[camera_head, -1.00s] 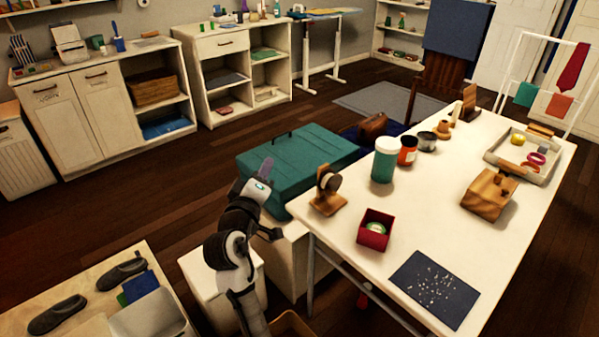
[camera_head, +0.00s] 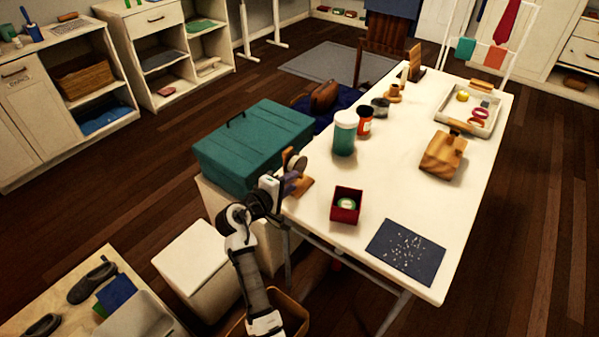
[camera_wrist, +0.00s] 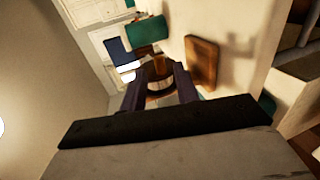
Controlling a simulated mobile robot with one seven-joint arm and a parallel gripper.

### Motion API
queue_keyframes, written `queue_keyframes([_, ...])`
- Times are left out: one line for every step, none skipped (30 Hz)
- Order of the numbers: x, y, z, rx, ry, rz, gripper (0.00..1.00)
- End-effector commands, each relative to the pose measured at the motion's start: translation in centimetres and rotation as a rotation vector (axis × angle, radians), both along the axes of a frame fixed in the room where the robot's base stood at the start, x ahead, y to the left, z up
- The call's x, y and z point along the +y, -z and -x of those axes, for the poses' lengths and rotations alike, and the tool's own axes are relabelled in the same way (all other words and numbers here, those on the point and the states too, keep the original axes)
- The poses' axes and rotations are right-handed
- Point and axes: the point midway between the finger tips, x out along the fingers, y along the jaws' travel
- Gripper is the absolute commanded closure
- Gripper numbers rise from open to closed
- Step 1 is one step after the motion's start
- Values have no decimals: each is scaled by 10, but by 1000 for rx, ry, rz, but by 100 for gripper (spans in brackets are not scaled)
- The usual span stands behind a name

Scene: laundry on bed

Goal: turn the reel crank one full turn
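The reel (camera_head: 294,163) is a round drum on a wooden stand at the left edge of the white table (camera_head: 325,215). My gripper (camera_head: 290,184) is at the reel's near left side, level with the stand and partly covering it. In the wrist view my gripper's two dark fingers (camera_wrist: 160,88) are spread apart. The reel's round wood and silver part (camera_wrist: 160,80) shows between and beyond them, and its flat wooden base (camera_wrist: 201,62) is to the right. I cannot make out the crank handle, nor whether a finger touches the reel.
A teal case (camera_head: 250,150) stands left of the table, close to my arm. A red box (camera_head: 346,205), a teal jar (camera_head: 344,135), an orange jar (camera_head: 364,122) and a wooden block (camera_head: 443,155) are on the table. A dark mat (camera_head: 405,252) lies at its near end.

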Motion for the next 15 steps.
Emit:
queue_keyframes([-6, 0, -8, 1, 3, 1, 69])
queue_keyframes([-10, 1, -13, 0, 3, 1, 69])
queue_keyframes([-14, 3, -18, 0, 3, 0, 69])
queue_keyframes([-16, 4, -22, 0, 2, 0, 69])
queue_keyframes([-18, 6, -25, -1, 1, 1, 69])
queue_keyframes([-21, 7, -29, -1, 1, 1, 69])
queue_keyframes([-23, 8, -32, -1, 1, 1, 69])
queue_keyframes([-24, 9, -34, -1, 0, 1, 69])
queue_keyframes([-26, 10, -37, -1, 0, 0, 69])
queue_keyframes([-27, 10, -38, -1, 0, 0, 69])
queue_keyframes([-28, 11, -39, -1, 0, -1, 69])
queue_keyframes([-29, 12, -40, -1, 0, -1, 69])
queue_keyframes([-29, 12, -41, -2, -1, 0, 69])
queue_keyframes([-30, 12, -41, -2, -1, 0, 69])
queue_keyframes([-30, 13, -42, -2, 0, -1, 69])
